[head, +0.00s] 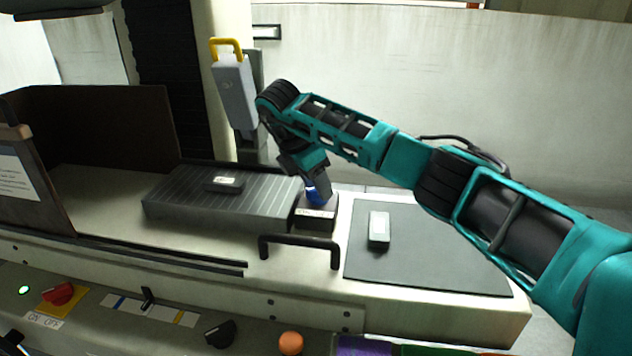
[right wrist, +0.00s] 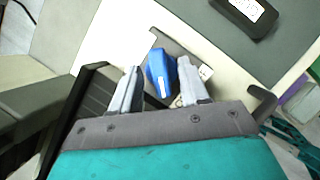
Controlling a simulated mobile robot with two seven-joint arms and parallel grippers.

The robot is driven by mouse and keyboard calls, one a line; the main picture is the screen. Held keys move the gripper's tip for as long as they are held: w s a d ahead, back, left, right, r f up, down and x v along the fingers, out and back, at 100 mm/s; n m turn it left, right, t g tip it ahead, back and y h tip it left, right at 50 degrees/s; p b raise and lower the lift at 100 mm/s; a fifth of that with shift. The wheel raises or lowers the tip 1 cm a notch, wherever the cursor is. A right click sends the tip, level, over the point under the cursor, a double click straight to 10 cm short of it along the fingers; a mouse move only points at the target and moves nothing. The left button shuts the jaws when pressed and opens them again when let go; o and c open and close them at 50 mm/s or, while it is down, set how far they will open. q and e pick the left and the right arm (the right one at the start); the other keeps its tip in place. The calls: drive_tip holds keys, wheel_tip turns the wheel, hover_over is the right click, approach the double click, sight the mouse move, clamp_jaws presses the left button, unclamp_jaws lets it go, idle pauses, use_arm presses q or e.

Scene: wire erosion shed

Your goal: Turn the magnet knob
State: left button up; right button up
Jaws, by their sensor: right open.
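The magnet knob is blue with a white mark and sits on a small dark block (head: 316,222) at the right end of the ribbed grey plate. In the head view the knob (head: 319,194) is partly covered by my right gripper (head: 316,182), which points down at it. In the right wrist view the knob (right wrist: 161,75) lies between the two grey fingers of my right gripper (right wrist: 159,70). The fingers are open, with a visible gap on each side of the knob. My left gripper is not in view.
A small labelled block (head: 223,184) lies on the ribbed plate (head: 165,200). Another pale block (head: 379,228) rests on the dark mat (head: 430,262) to the right. A black handle (head: 300,241) stands in front of the knob's block. Red and orange controls line the front panel.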

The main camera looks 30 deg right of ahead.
drive_tip(key=p+v, duration=0.2)
drive_tip(key=v, duration=1.1)
drive_tip(key=shift+f, duration=0.1)
